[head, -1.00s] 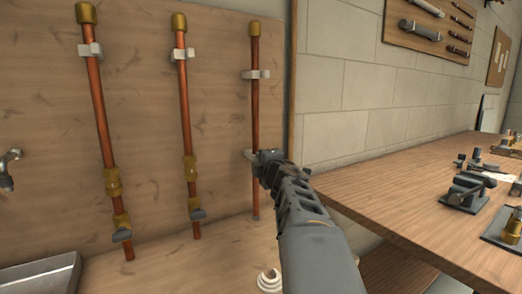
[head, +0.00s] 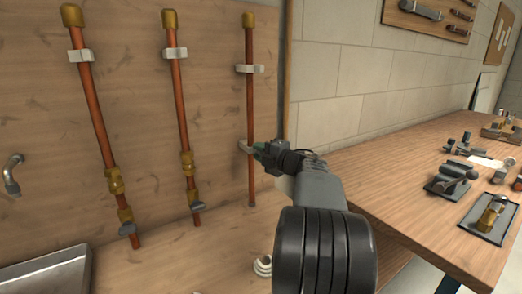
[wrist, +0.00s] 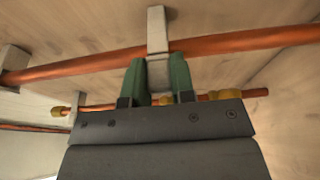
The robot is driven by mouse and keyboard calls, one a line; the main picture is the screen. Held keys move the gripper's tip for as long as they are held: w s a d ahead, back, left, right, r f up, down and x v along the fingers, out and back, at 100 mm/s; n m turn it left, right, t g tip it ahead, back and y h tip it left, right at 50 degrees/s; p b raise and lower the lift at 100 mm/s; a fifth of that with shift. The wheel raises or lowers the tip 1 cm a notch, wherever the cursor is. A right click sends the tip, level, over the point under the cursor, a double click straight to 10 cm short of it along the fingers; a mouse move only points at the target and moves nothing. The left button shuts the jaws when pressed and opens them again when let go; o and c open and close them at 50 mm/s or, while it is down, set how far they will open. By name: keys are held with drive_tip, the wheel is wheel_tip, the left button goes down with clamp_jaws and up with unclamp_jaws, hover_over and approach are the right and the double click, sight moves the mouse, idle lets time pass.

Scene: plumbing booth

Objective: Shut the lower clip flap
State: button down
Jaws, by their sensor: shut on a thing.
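The right copper pipe (head: 250,110) runs upright on the wooden wall panel. The lower clip (head: 244,147) sits at its lower part, mostly hidden behind my gripper (head: 262,152). In the wrist view, the pale grey clip (wrist: 157,28) crosses the copper pipe (wrist: 225,43). My gripper's two green fingers (wrist: 158,80) are shut on a pale grey part of it, which I take as the flap (wrist: 158,73). The pipe lies just beyond the fingertips. I cannot tell whether the flap is fully closed.
The upper clip (head: 249,69) holds the same pipe. Two more copper pipes (head: 180,110) with brass fittings stand to the left. A wooden workbench (head: 400,180) with tools and fittings stands close to the right of my arm. A metal basin (head: 45,275) is at lower left.

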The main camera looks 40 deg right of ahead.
idle(0.3)
drive_tip(key=c, duration=1)
unclamp_jaws()
drive_tip(key=shift+o, duration=0.2)
drive_tip(key=shift+s, duration=0.1)
drive_tip(key=s+d, duration=0.1)
drive_tip(key=s, duration=1.2)
drive_tip(key=shift+s+d+p, duration=0.25)
drive_tip(key=shift+d+p, duration=0.15)
drive_tip(key=shift+p, duration=0.05)
